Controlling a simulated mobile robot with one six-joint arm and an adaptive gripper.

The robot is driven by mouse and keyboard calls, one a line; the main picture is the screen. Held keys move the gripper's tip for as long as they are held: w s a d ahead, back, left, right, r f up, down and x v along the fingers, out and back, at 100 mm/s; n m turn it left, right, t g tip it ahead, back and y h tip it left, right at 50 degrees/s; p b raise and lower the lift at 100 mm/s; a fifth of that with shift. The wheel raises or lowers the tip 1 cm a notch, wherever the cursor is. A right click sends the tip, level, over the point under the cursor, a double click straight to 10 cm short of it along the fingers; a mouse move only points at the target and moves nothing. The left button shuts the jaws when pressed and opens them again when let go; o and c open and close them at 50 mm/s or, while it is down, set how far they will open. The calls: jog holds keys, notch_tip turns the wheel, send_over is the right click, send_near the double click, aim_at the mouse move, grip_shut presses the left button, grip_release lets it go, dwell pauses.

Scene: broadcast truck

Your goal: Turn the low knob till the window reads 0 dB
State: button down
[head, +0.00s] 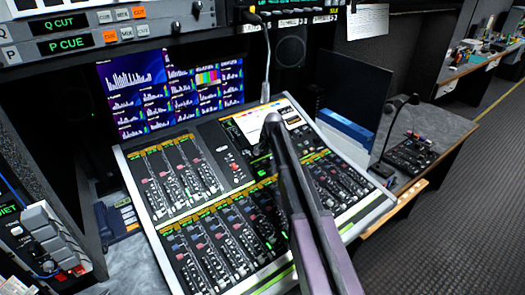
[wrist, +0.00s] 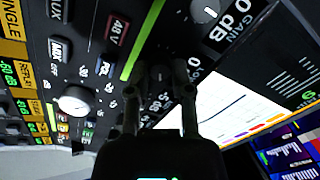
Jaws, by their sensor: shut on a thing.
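In the wrist view my gripper (wrist: 156,82) is shut on a small dark knob (wrist: 160,74) on the mixing console's black panel. A window with a partly covered dB reading (wrist: 160,104) lies beside the knob; the fingers hide part of its digits, so I cannot read the full value. Another knob (wrist: 205,10), labelled GAIN, has a window reading 0 dB (wrist: 234,22) at the top. In the head view my gripper (head: 266,148) reaches the upper middle of the console (head: 215,150), and my arm hides the panel under it.
A white knob (wrist: 75,101) and several buttons sit left of my gripper in the wrist view. A lit screen (wrist: 235,105) lies to the right.

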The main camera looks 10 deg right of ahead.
jog(key=shift+s, duration=0.1)
dwell(0.3)
jog(key=c, duration=0.5)
grip_release()
jog(key=shift+c, duration=0.2)
jog(key=shift+n, duration=0.4)
jog(key=n, duration=0.5)
jog(key=shift+a, duration=0.1)
jog(key=n, duration=0.5)
jog(key=shift+n, duration=0.3)
jog(key=p+v, duration=1.3)
jog(key=v, duration=0.1)
jog(key=s+a+f+m+g+b, duration=0.1)
jog(key=s+f+b, duration=0.4)
jog(key=s, duration=0.7)
jog(key=s+f+m+g+h+b, duration=0.1)
jog(key=s+f+b, duration=0.4)
jog(key=s, duration=0.8)
jog(key=shift+s+a+f+m+g+h, duration=0.3)
jog(key=shift+a+f+m+g, duration=0.1)
jog(key=shift+f+m+g, duration=0.3)
